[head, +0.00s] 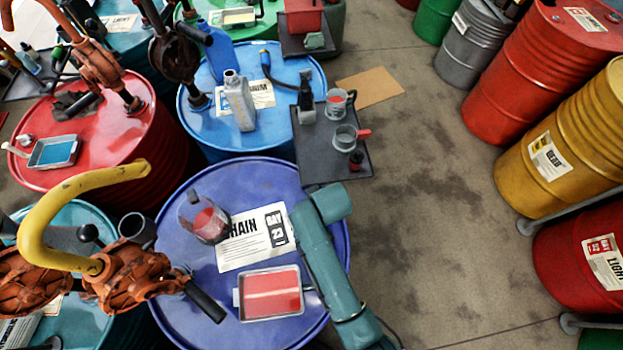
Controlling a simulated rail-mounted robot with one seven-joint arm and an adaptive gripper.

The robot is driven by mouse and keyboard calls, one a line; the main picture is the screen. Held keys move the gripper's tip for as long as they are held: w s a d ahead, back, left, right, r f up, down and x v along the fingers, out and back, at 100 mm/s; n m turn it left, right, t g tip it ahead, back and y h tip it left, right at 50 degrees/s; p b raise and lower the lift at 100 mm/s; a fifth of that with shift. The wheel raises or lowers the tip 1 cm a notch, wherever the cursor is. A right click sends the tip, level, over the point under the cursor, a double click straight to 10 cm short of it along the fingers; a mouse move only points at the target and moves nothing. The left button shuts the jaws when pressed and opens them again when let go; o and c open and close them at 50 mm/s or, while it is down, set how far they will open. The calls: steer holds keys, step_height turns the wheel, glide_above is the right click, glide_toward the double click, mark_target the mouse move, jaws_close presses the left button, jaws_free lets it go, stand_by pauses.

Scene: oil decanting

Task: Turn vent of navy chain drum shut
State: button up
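The navy drum (184,315) stands upright in the lower middle of the head view, with a white label (240,245) reading "HAIN" on its top. A clear jug (207,222) with red liquid and a shallow tray (270,293) with red liquid stand on the lid. I cannot make out a vent on this drum; the lid's right part lies behind my teal arm (330,265). The arm reaches over the drum's right edge from the lower right. My gripper does not show.
An orange pump (140,275) with a yellow spout (60,205) and black handle overhangs the drum's left side. Behind stand a red drum (85,125), a blue drum (220,128) and a dark shelf (325,172) with jugs. Open floor (450,250) lies right, before more drums.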

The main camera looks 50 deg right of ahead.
jaws_close()
steer(key=shift+s, duration=0.1)
stand_by(0.5)
steer(key=m+h+p, duration=0.1)
steer(key=m+p, duration=0.1)
steer(key=m, duration=0.1)
steer(key=shift+s+d+m+g, duration=0.1)
steer(key=shift+m+g, duration=0.3)
steer(key=m, duration=0.2)
steer(key=m+g+h+p, duration=0.1)
steer(key=m, duration=0.1)
steer(key=shift+s+d+f+m, duration=0.1)
steer(key=shift+s+d+m, duration=0.1)
steer(key=shift+m, duration=0.1)
steer(key=m, duration=0.1)
steer(key=m+g, duration=0.1)
steer(key=m, duration=0.1)
steer(key=m+g+b, duration=0.1)
steer(key=shift+s+d+m+h, duration=0.1)
steer(key=shift+s+m+h, duration=0.2)
steer(key=m, duration=0.1)
steer(key=m+g+b, duration=0.1)
steer(key=m, duration=0.1)
steer(key=m+g, duration=0.1)
steer(key=shift+s+m, duration=0.3)
steer(key=shift+m, duration=0.1)
steer(key=shift+b, duration=0.3)
